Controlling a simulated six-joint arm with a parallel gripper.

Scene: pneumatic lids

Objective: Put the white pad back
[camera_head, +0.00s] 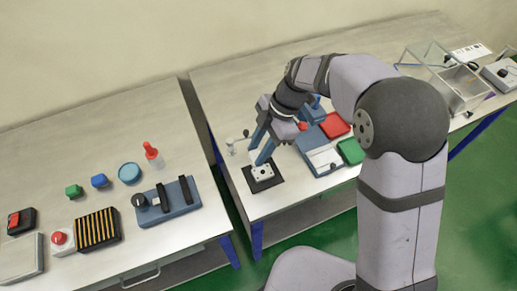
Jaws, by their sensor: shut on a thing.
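My gripper (263,148) is at the left end of the right table, fingers pointing down. It is shut on a small pale piece, mostly hidden by the fingers; I cannot tell its full shape. Right below the fingertips is a small white plate with dark dots (262,173) on a black square base (265,184). I cannot tell whether the held piece touches this plate. To the right, a flat white pad (324,158) lies at the front of a blue panel (312,140), beside a red pad (335,125) and a green pad (350,151).
A small white fixture with a dark knob (236,146) stands just left of my gripper. A clear box (447,72) is at the far right. The left table holds a blue fixture (167,203), a striped block (97,231) and a red-topped bottle (152,154). A gap separates the tables.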

